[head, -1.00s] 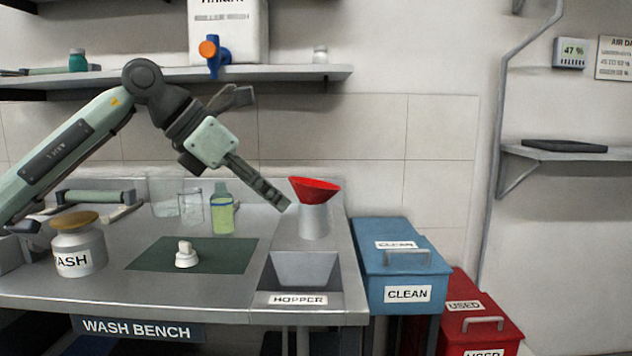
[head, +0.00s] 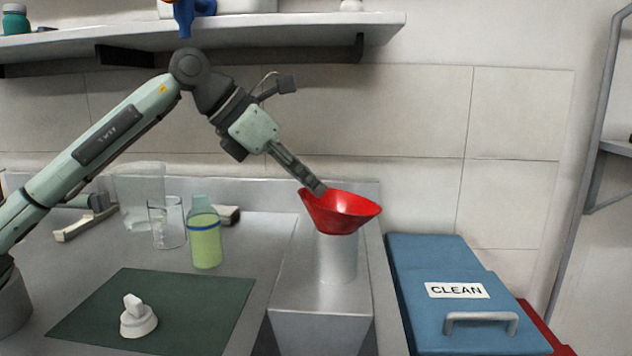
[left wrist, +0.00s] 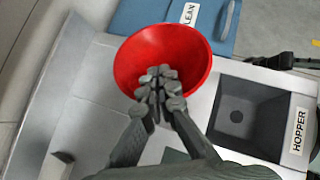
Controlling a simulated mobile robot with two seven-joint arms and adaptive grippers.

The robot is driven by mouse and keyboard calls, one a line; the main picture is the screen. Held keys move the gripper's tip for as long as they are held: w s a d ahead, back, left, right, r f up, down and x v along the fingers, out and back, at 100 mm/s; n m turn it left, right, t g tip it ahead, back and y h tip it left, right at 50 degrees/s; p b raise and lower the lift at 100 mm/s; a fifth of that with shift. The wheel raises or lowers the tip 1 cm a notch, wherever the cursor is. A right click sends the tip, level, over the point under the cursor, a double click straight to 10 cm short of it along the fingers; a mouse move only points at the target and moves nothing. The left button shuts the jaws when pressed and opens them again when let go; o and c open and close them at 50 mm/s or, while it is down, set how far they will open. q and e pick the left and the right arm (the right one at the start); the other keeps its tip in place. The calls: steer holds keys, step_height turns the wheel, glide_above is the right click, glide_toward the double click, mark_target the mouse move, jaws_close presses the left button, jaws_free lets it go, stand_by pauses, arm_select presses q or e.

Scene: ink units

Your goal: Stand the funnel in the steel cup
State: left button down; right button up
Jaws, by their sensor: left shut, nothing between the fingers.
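The red funnel (head: 345,218) sits mouth up in the top of the steel cup (head: 336,258), its rim tilted slightly down to the right in the head view. Its spout is hidden. The cup stands upright on the bench behind the hopper. My left gripper (head: 319,189) is shut and empty, its tips at the funnel's left rim. In the left wrist view the shut fingertips (left wrist: 158,85) overlap the mouth of the funnel (left wrist: 190,50); I cannot tell whether they touch it. My right gripper is not in the head view; a dark part (left wrist: 285,62) at right in the wrist view may be it.
The hopper (left wrist: 250,110) opens in front of the cup. The blue CLEAN bin (head: 440,250) stands right of the bench. A green-filled bottle (head: 205,240) and a glass beaker (head: 167,222) stand to the left. A white part (head: 137,318) rests on the dark mat (head: 205,300).

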mark_target(341, 208)
arm_select(q)
steer(key=x, duration=0.7)
steer(key=shift+p, duration=0.35)
steer(key=shift+w+d+f, duration=0.1)
steer(key=shift+d+f, duration=0.05)
steer(key=shift+d, duration=0.05)
steer(key=shift+f, duration=0.1)
arm_select(e)
step_height(341, 208, down, 3)
steer(key=shift+s+r, duration=0.15)
steer(key=shift+r, duration=0.05)
arm_select(q)
steer(key=shift+w+d, duration=0.1)
arm_select(e)
steer(key=shift+r, duration=0.1)
